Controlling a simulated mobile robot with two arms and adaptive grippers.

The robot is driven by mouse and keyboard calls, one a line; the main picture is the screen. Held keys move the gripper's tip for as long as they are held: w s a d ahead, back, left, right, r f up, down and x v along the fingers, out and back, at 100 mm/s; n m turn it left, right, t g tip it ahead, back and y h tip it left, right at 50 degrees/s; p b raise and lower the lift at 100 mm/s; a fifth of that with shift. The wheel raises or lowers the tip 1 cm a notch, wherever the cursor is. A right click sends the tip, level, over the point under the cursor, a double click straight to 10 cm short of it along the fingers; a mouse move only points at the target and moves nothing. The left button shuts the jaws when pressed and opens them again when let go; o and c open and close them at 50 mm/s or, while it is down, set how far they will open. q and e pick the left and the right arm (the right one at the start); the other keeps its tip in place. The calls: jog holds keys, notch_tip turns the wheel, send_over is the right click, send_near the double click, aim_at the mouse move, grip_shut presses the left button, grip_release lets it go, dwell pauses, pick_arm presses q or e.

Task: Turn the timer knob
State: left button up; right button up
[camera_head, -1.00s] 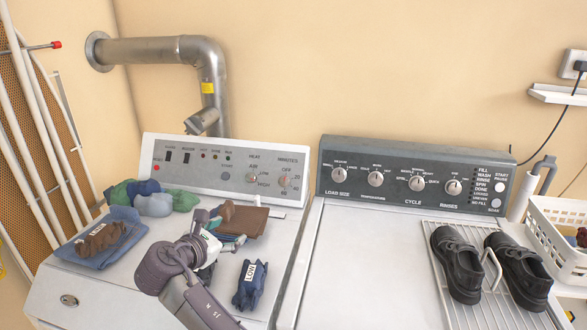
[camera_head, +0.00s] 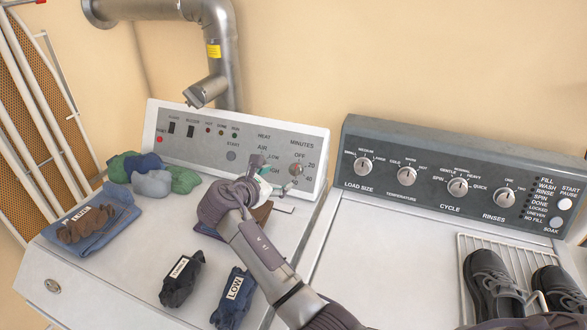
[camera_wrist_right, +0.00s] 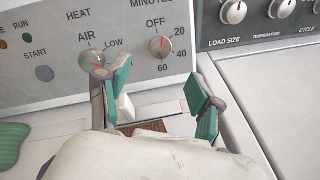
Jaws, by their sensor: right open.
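The timer knob (camera_head: 296,169) is a small round silver knob with a red mark, under MINUTES on the white dryer's panel (camera_head: 215,140). In the wrist view the timer knob (camera_wrist_right: 161,48) shows ahead, between the sideways positions of the two fingers, with its red mark near OFF. My right gripper (camera_head: 273,177) is in front of the panel, close to the knobs. In the wrist view its teal-padded fingers (camera_wrist_right: 160,90) are spread and empty, apart from the knob. The left finger partly overlaps the heat knob (camera_wrist_right: 92,60). My left gripper is not in view.
A brown item (camera_head: 262,213) lies below my right gripper. Dark labelled bundles (camera_head: 181,279) (camera_head: 234,298) lie on the dryer top, with coloured cloths (camera_head: 152,183) and a folded blue cloth (camera_head: 92,238) at left. The washer (camera_head: 378,240) with its own knobs stands right, holding shoes.

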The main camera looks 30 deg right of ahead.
aim_at(294, 171)
jog(key=x, duration=1)
jog(key=shift+s+p, duration=0.1)
jog(key=shift+p, duration=0.3)
jog(key=c, duration=1.1)
